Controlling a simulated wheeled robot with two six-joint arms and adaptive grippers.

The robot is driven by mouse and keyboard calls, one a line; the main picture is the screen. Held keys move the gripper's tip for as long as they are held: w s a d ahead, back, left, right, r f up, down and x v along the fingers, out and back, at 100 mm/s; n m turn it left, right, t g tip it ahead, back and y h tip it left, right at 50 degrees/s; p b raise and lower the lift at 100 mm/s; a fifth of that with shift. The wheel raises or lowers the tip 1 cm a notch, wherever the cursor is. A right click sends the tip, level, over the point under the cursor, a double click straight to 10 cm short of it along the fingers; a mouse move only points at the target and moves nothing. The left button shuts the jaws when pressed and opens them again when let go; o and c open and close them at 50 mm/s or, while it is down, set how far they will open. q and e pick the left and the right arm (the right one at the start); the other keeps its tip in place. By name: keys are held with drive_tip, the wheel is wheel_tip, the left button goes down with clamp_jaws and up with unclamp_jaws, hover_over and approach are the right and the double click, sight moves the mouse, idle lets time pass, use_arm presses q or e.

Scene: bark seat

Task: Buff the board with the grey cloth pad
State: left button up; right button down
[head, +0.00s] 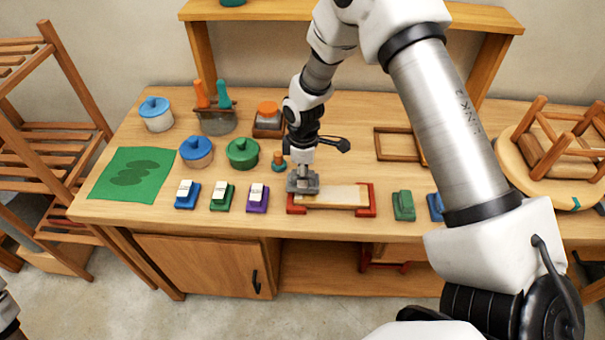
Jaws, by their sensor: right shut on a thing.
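The pale wooden board (338,196) lies flat on the workbench between two red end holders (365,198). My right gripper (304,172) points down over the board's left end and is shut on the grey cloth pad (302,187). The pad covers the left end of the board and part of the left red holder. Whether it presses on the board or hovers just above it, I cannot tell. My left gripper is not in view.
Blue, green and purple blocks (222,197) stand left of the board, and a green block (403,205) right of it. Lidded pots (242,153) stand behind. A green mat (132,175) lies at left. An upturned stool (560,150) is at right.

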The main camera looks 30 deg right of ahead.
wheel_tip(320, 180, up, 2)
drive_tip(key=shift+s+d+r+p, duration=0.1)
drive_tip(key=shift+s+d+p, duration=0.05)
drive_tip(key=shift+p, duration=0.45)
drive_tip(key=shift+w+a+r+p, duration=0.1)
drive_tip(key=shift+r+p, duration=0.35)
drive_tip(key=shift+r, duration=0.05)
drive_tip(key=shift+w+a+r+p, duration=0.1)
drive_tip(key=shift+r+p, duration=0.35)
drive_tip(key=shift+r, duration=0.35)
drive_tip(key=shift+s+d+r, duration=0.1)
drive_tip(key=shift+s+d, duration=0.05)
